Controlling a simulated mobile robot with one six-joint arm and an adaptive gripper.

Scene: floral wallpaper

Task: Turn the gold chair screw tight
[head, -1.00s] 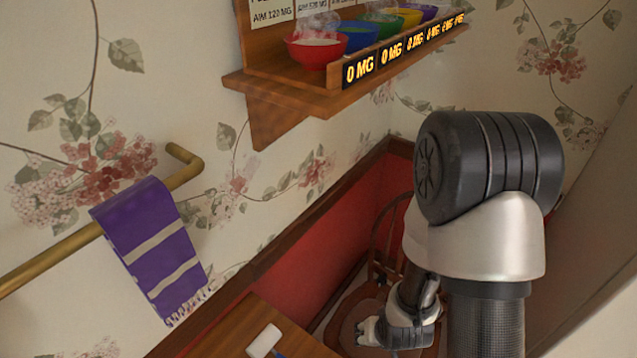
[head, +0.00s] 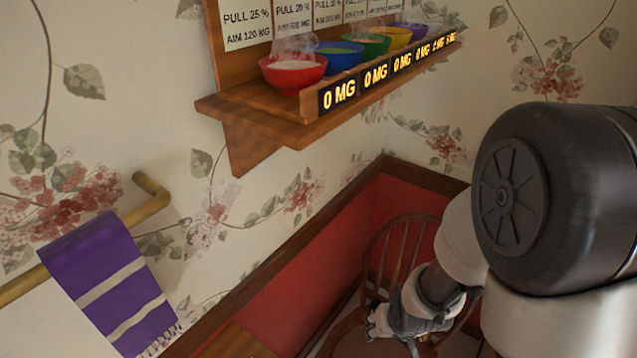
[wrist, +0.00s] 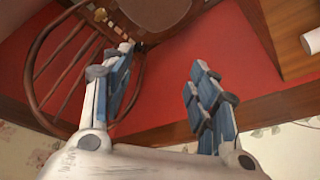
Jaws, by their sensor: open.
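A wooden spindle-back chair (head: 345,335) stands in the corner by the red wainscot, partly hidden behind my arm. In the wrist view the chair (wrist: 40,98) is at the upper left, with its curved back and spindles showing. A small gold piece, seemingly the gold screw (wrist: 101,14), shows on the chair near the top of that view. It is too small to tell how tight it sits. My gripper (wrist: 163,58) is open and empty, its left finger overlapping the chair's back in the picture. In the head view my gripper (head: 377,323) is in front of the chair.
A wooden shelf (head: 255,105) with coloured bowls is on the wall above. A brass rail (head: 150,205) with a purple towel (head: 105,285) is at left. A wooden table (wrist: 285,20) with a white cylinder (wrist: 311,41) is at right in the wrist view.

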